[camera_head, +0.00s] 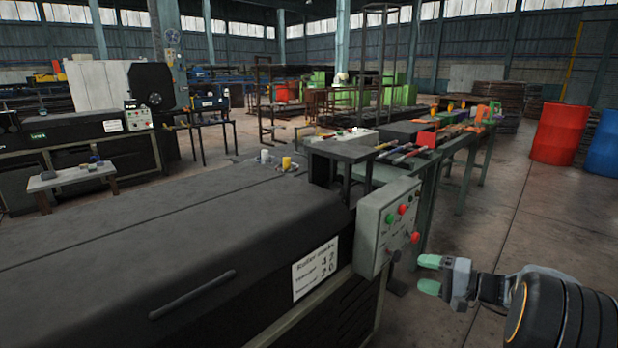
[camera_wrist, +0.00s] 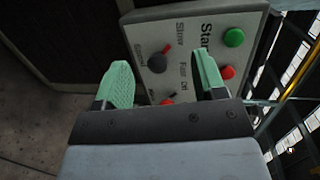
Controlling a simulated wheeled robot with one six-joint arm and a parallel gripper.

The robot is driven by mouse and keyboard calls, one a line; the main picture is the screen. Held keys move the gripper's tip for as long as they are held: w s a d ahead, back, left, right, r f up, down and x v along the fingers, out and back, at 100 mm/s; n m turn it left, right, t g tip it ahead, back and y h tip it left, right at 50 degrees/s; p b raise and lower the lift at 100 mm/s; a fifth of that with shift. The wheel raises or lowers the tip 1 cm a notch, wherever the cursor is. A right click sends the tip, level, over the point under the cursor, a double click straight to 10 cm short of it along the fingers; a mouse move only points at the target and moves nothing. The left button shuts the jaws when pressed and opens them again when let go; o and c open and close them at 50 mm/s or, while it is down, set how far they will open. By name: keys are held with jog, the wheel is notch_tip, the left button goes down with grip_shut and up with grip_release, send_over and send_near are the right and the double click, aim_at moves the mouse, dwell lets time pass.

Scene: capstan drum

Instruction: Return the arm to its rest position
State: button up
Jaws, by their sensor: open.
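My gripper (camera_head: 430,274) is at the lower right of the head view, its green-tipped fingers apart and nothing between them. It points left toward the grey control panel (camera_head: 388,226) on the end of the dark machine, with a visible gap to the panel. In the wrist view my gripper (camera_wrist: 162,85) also shows open, its two green fingers framing the panel (camera_wrist: 200,35). The panel carries a green button (camera_wrist: 234,37), a red button (camera_wrist: 227,72), a dark knob with a red mark (camera_wrist: 158,62) and another red control partly hidden near the fingers.
The dark machine (camera_head: 150,235) fills the lower left, with a white label plate (camera_head: 315,268). A long bench (camera_head: 440,150) with tools runs behind the panel. A red barrel (camera_head: 558,133) and a blue barrel (camera_head: 605,145) stand at right. The floor (camera_head: 530,215) between is clear.

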jog(key=s+a+r+n+g+h+p, duration=0.35)
jog(key=s+a+r+p, duration=0.4)
jog(key=r+p, duration=0.25)
jog(key=s+a+r+n+g+h+p, duration=0.2)
jog(key=s+a+r+g+h+p, duration=0.3)
jog(key=a+r+p, duration=0.45)
jog(key=s+d+r+n+t+h+p, duration=0.2)
jog(key=s+r+h+p, duration=0.2)
jog(key=r+p, duration=0.6)
jog(key=shift+s+r+n+p, duration=0.2)
jog(key=shift+s+n+p, duration=0.15)
jog(key=shift+s, duration=0.8)
